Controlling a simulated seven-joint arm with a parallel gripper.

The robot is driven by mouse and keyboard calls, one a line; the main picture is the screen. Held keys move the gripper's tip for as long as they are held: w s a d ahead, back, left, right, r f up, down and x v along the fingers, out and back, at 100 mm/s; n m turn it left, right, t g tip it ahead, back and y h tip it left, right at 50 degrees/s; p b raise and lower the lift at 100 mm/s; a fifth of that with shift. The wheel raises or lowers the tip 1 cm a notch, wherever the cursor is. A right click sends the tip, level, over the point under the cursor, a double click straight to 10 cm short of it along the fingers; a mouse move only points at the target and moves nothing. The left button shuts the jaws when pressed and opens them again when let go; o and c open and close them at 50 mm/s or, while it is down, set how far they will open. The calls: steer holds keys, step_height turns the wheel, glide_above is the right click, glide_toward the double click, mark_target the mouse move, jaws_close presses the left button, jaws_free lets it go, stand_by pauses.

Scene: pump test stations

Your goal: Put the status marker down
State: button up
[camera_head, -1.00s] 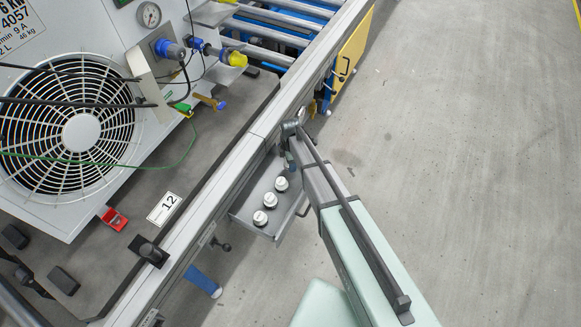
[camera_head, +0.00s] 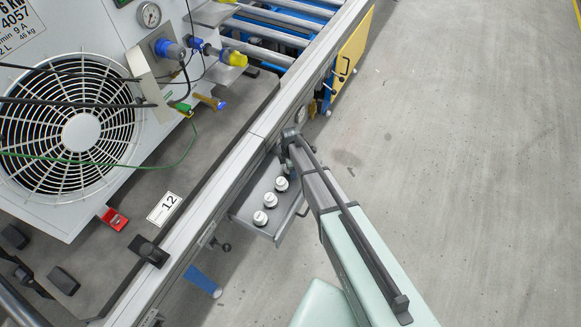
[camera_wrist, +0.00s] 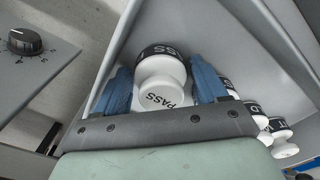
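A white status marker (camera_wrist: 162,84) with a black band and "PASS" on its top is between the two blue fingers of my gripper (camera_wrist: 163,88) in the wrist view. The fingers lie close against its sides, and it appears held. It is inside the grey tray (camera_wrist: 130,50), near its corner; I cannot tell whether its base touches the floor. In the head view, my gripper (camera_head: 287,165) is over the far end of the tray (camera_head: 240,212), and the held marker is hidden by the arm.
Three more white markers (camera_head: 270,199) stand in a row in the tray, to the right of my gripper in the wrist view (camera_wrist: 254,110). The tray hangs beside the bench rail (camera_head: 215,185). A black knob (camera_wrist: 24,41) sits on a panel left of the tray. Open floor lies to the right.

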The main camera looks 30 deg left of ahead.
steer(key=shift+o, duration=0.9)
steer(key=shift+r, duration=0.1)
step_height(320, 180, up, 13)
steer(key=shift+a, duration=0.3)
steer(key=shift+r, duration=0.3)
steer(key=shift+c, duration=1.3)
steer(key=shift+s, duration=0.1)
